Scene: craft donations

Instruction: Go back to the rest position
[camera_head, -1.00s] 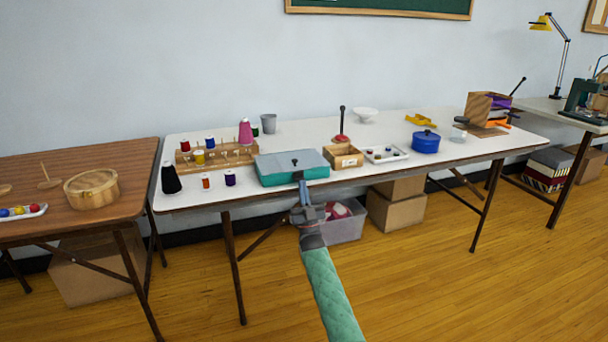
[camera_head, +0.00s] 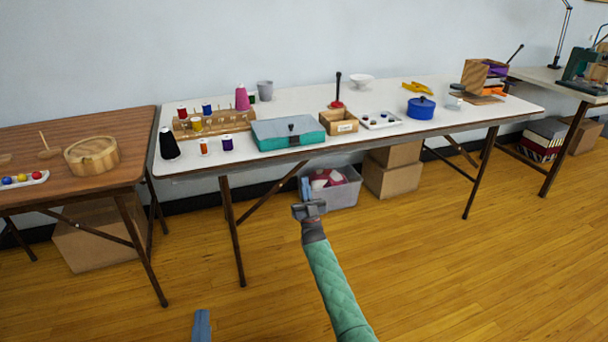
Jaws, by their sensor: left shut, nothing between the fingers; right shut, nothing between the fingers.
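My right gripper (camera_head: 305,184), on the green quilted arm, is in front of the white table (camera_head: 380,148), below its front edge. It is shut and empty, apart from the tabletop things. My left gripper (camera_head: 201,322) shows only as a blue tip at the bottom edge, over the floor; it is shut and empty, and the rest of it is out of view. The teal box (camera_head: 288,134) with a grey lid and dark knob sits near the front edge of the white table, above my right gripper.
Behind my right gripper a grey bin (camera_head: 345,195) and cardboard boxes (camera_head: 392,178) stand under the table. A brown table (camera_head: 60,140) with a wooden round box (camera_head: 92,156) is at the left. The wood floor (camera_head: 440,270) in front is clear.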

